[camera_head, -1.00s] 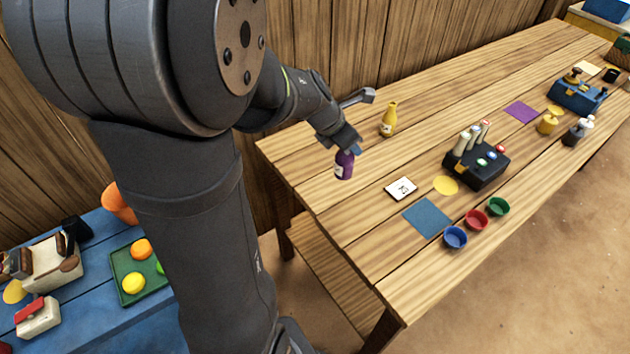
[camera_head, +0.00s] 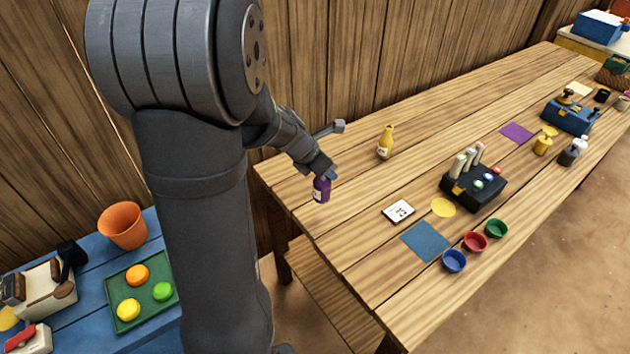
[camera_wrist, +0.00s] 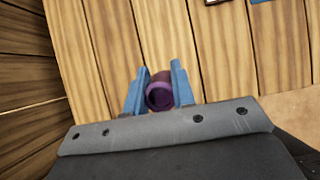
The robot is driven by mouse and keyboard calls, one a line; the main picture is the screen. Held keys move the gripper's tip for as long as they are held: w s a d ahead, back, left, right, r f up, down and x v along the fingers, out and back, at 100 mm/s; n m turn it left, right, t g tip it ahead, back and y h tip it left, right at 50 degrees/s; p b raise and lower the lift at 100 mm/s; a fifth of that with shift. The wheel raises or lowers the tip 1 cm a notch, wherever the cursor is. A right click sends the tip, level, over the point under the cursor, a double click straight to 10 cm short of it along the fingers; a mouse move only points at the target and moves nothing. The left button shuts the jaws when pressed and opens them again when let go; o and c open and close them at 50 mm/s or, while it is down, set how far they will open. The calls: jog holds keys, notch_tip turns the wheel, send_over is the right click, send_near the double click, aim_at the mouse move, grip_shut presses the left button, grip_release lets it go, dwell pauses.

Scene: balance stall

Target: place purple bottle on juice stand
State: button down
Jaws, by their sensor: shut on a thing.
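The purple bottle (camera_head: 321,192) has a pale label and hangs roughly upright below my gripper (camera_head: 326,174), near the left edge of the wooden table. In the wrist view the bottle (camera_wrist: 160,95) sits between the blue fingers of my gripper (camera_wrist: 159,90), which are shut on it. I cannot tell how far its base is above the tabletop. No stand is labelled as the juice stand; a blue table (camera_head: 90,262) at the lower left bears a green tray (camera_head: 146,290) with orange, yellow and green fruit.
On the wooden table (camera_head: 350,180) are a yellow bottle (camera_head: 386,145), a white card (camera_head: 398,211), a blue mat (camera_head: 426,242), a black rack (camera_head: 474,188) and several small bowls. An orange bucket (camera_head: 122,226) stands on the blue table. A gap separates the two tables.

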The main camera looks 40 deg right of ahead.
jog(key=w+f, duration=0.3)
jog(key=f, duration=0.2)
jog(key=shift+w+a+f, duration=0.25)
jog(key=shift+a+f, duration=0.1)
jog(key=shift+a, duration=0.1)
jog(key=c, duration=1.2)
grip_release()
jog(key=shift+f, duration=0.15)
jog(key=shift+o, duration=0.3)
jog(key=v, duration=1.7)
jog(key=shift+s+r, duration=0.15)
jog(key=shift+r, duration=0.05)
